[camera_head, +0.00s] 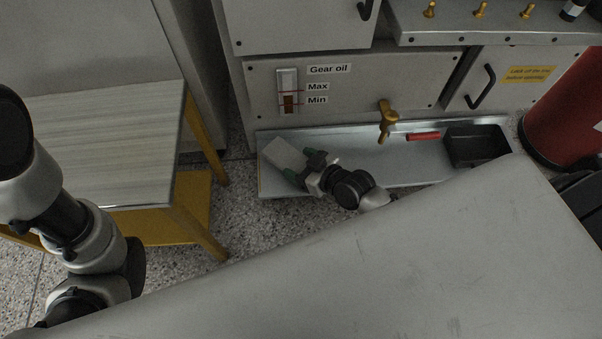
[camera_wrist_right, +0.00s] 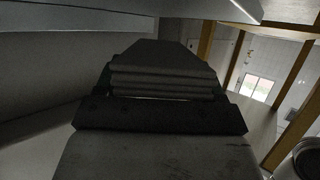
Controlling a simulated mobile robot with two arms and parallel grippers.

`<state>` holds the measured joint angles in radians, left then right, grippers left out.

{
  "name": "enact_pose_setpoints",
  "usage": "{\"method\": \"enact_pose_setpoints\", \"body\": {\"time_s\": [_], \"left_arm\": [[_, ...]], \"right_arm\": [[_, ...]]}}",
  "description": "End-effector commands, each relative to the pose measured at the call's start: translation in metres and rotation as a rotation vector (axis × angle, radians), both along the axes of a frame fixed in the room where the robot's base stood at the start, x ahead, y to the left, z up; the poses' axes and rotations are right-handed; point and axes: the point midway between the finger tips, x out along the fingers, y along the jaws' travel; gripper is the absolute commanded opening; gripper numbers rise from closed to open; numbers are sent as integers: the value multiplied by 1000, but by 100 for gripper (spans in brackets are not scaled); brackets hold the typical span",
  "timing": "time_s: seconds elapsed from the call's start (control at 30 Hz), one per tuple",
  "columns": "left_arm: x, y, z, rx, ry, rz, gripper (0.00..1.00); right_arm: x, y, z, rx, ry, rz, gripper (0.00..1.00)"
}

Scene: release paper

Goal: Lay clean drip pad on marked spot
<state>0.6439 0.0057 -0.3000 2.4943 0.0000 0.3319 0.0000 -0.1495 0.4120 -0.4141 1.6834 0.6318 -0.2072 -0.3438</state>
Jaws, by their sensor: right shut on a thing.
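A flat light-grey pad (camera_head: 283,152) is between the green-tipped fingers of my right gripper (camera_head: 300,166), which is shut on it. The pad is over the left end of a low metal tray (camera_head: 345,160); I cannot tell whether it touches the tray. In the right wrist view a layered, folded-looking grey pad (camera_wrist_right: 165,70) extends ahead of the dark gripper. My left arm shows at the left of the head view, but its gripper is out of frame. I cannot make out a marked spot.
A brass tap (camera_head: 387,118) hangs over the tray. A red cylinder (camera_head: 423,136) and a black bin (camera_head: 478,148) are at its right. A wooden-legged table (camera_head: 110,150) stands left, a red drum (camera_head: 570,115) right. The tray's middle is bare.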

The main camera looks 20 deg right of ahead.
Motion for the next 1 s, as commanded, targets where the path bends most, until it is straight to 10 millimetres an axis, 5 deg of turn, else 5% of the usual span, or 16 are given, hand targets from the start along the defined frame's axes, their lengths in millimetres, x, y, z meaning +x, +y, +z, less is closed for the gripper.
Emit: {"method": "enact_pose_setpoints", "body": {"time_s": [0.2, 0.57, 0.6, 0.77, 1.0], "left_arm": [[-10, 0, -21, 1, -33, 1, 99], [-10, -1, -22, 2, -32, 2, 99], [-10, 0, -22, 2, -32, 2, 99], [-10, -1, -21, 1, -33, 1, 99], [-11, -1, -21, 2, -33, 0, 99]], "right_arm": [[-1, 0, -36, 0, 1, -1, 47], [-1, 0, -37, 0, 1, 0, 47], [-1, 0, -37, -1, 2, 0, 71], [-1, 0, -37, 0, 1, 0, 95], [-1, 0, -36, 0, 1, 0, 95]]}}
